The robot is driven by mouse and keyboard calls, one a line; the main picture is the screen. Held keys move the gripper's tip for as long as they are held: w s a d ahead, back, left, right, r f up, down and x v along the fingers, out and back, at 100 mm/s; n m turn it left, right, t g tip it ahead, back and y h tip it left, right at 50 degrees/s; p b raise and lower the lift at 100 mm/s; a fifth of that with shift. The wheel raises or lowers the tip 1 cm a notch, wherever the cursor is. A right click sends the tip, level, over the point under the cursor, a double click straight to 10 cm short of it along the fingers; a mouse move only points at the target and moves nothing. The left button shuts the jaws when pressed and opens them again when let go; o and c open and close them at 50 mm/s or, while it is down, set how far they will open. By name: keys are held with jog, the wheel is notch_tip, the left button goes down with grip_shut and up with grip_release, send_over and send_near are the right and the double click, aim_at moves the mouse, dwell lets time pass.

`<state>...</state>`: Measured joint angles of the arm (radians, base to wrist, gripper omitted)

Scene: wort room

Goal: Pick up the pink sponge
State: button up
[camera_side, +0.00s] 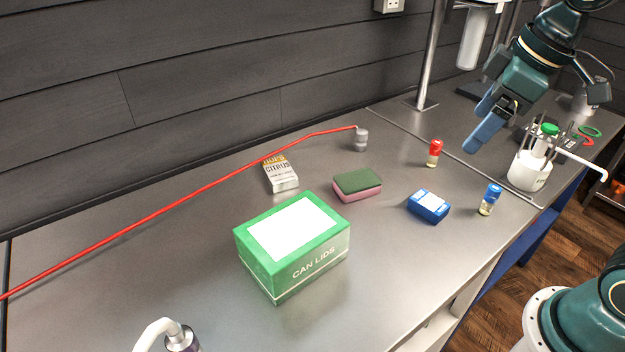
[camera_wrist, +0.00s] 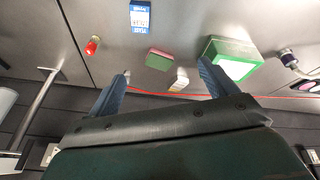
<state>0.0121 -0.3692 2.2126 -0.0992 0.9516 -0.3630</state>
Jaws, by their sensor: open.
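The pink sponge (camera_side: 359,190) has a dark green top layer and lies flat on the grey worktop (camera_side: 190,240), behind and right of a green box. In the wrist view the sponge (camera_wrist: 159,59) shows ahead of my gripper, between the lines of the two fingers. My gripper (camera_side: 487,122) is at the upper right of the side view, above the worktop and well apart from the sponge. Its blue fingers are spread and empty, which the wrist view (camera_wrist: 163,80) also shows.
The green CAN LIDS box (camera_side: 320,262) stands beside the sponge. A hops packet (camera_side: 281,176) lies to its left. A red hose (camera_side: 200,187) runs behind.

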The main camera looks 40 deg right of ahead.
jog(key=w+a+f+n+g, duration=0.1)
jog(key=w+n, duration=0.2)
jog(key=w, duration=0.3)
jog(key=w+f+n+g, duration=0.1)
jog(key=w+f+n, duration=0.1)
jog(key=w, duration=0.3)
jog(key=n+g+y, duration=0.1)
jog(key=n+g, duration=0.1)
jog(key=n, duration=0.3)
send_over(358, 179)
jog(key=d, duration=0.2)
notch_tip(358, 179, down, 7)
jog(key=shift+s+r, duration=0.15)
jog(key=shift+s, duration=0.15)
jog(key=shift+w+a+f, duration=0.1)
jog(key=shift+a+f, duration=0.2)
jog(key=shift+f, duration=2)
jog(key=shift+w+a+f, duration=0.1)
jog(key=shift+a+f, duration=0.25)
jog(key=shift+f, duration=1.9)
jog(key=shift+w+a+f, duration=0.1)
jog(key=shift+a+f, duration=0.2)
jog(key=shift+f, duration=2)
jog(key=c, duration=1.1)
